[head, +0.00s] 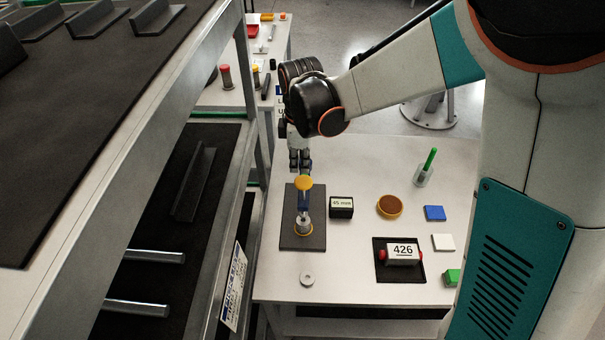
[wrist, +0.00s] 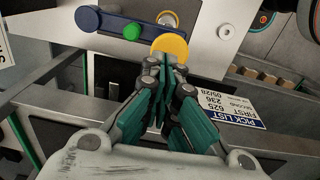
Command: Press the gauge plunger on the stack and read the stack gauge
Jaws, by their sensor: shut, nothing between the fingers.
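The stack gauge (head: 304,202) stands on a dark mat (head: 289,236) on the white table, with a round yellow plunger cap (head: 304,183) on top and a blue part under it. A black box with a "45 mm" label (head: 342,203) stands just right of it. My gripper (head: 301,166) is shut and empty, pointing down close to the yellow cap. In the wrist view my shut fingertips (wrist: 165,62) overlap the lower edge of the yellow cap (wrist: 171,43). I cannot tell whether they touch it. A blue bar (wrist: 108,27) with a green knob (wrist: 131,32) runs left from the cap.
A box reading "426" (head: 403,252) with red ends lies on another mat at the right. A washer (head: 307,279), a brown dish (head: 390,206), a blue block (head: 435,213) and a green pen holder (head: 424,175) stand nearby. A metal rack (head: 175,115) borders the left.

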